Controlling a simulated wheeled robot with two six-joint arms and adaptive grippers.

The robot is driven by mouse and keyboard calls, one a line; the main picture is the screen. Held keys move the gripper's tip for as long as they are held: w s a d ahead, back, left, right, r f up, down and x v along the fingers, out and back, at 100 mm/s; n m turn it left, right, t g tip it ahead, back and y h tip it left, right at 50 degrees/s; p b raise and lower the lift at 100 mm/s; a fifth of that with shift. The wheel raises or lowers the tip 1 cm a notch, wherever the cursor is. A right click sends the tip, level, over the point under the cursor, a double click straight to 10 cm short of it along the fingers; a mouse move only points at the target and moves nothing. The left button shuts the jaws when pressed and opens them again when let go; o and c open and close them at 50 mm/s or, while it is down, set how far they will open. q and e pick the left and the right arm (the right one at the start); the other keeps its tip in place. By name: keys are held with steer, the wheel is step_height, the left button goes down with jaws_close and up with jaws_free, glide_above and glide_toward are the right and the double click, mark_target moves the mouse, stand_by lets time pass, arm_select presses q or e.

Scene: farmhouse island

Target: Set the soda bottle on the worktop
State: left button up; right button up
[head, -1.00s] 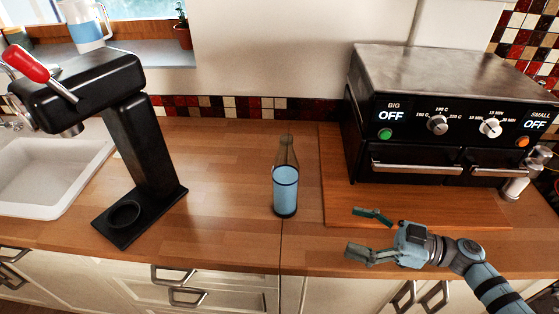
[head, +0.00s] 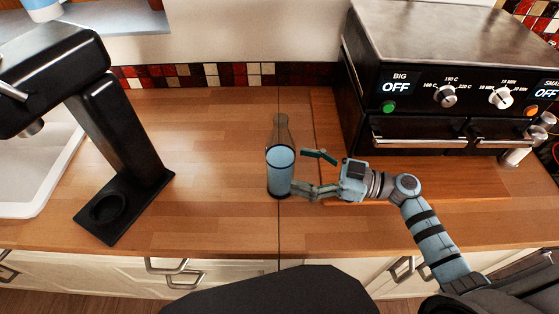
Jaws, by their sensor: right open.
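The soda bottle (head: 280,172) is clear glass with a light blue label. It stands upright on the wooden worktop (head: 215,215) near the middle of the head view. My right gripper (head: 314,171) is open just to the right of the bottle, its fingers pointing left at it. The tip of the nearer finger overlaps the bottle's lower right edge in the picture; I cannot tell whether they touch. My left gripper is not in view.
A black press-like machine (head: 120,140) stands on the left beside the white sink (head: 40,185). A black oven (head: 440,90) stands on a wooden board (head: 400,205) at the right. The worktop between machine and bottle is clear.

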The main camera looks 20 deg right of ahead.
mark_target(281, 165)
steer(key=x, duration=0.5)
steer(key=shift+w+a, duration=0.2)
steer(key=shift+a, duration=0.1)
steer(key=shift+d, duration=0.1)
steer(key=c, duration=1.8)
